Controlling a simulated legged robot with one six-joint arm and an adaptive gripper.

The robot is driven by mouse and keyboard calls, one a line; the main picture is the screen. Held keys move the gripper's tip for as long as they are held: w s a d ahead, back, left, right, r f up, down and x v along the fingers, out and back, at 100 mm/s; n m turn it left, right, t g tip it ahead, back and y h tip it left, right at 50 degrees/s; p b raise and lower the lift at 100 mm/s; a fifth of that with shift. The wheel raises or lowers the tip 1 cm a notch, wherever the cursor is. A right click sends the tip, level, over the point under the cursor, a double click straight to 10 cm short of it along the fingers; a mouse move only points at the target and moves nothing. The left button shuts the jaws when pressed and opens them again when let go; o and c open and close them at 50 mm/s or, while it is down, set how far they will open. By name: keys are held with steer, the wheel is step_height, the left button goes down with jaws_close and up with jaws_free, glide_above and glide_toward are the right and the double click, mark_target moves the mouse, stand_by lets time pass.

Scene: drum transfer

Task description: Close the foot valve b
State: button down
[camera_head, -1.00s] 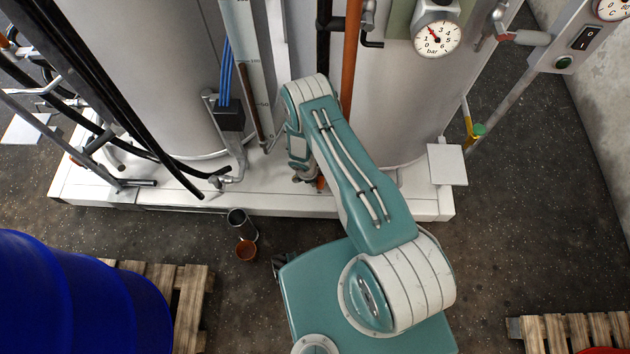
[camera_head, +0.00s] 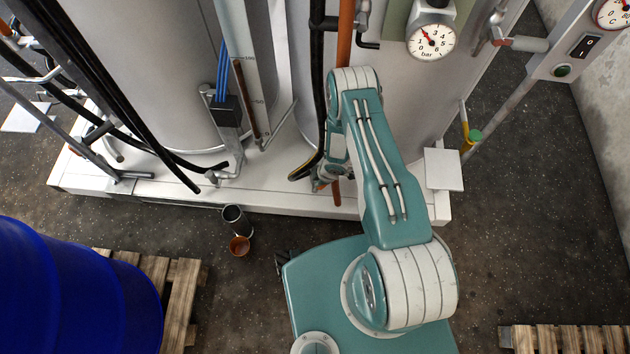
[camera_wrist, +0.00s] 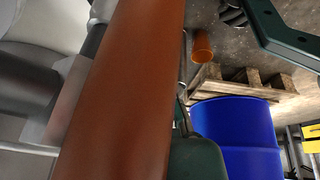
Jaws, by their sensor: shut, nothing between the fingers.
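The foot valve b is not clearly seen in the head view; my forearm and wrist cover that spot. A short orange-brown piece (camera_head: 337,193) shows beside my gripper (camera_head: 320,184), low at the skid's front edge. My gripper is shut and looks empty, its fingers small and partly hidden. In the wrist view a thick orange-brown bar (camera_wrist: 125,90) crosses close in front of the camera. A grey metal fitting (camera_wrist: 62,105) lies just left of it. I cannot tell whether my gripper touches the bar.
The white skid (camera_head: 160,197) carries tanks and an orange pipe (camera_head: 346,35). A black hose (camera_head: 303,172) ends close left of my gripper. A blue drum (camera_head: 75,290) stands on a pallet at left.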

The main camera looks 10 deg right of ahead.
steer(key=d+y, duration=0.2)
steer(key=s+d+f+t+y, duration=0.1)
steer(key=d, duration=0.1)
steer(key=shift+f, duration=0.1)
steer(key=s+d+f, duration=0.1)
steer(key=d+f, duration=0.2)
steer(key=f, duration=0.2)
steer(key=shift+s+d+f, duration=0.2)
steer(key=shift+s+d, duration=0.05)
steer(key=shift+d, duration=0.1)
steer(key=shift+s+f, duration=0.1)
stand_by(0.4)
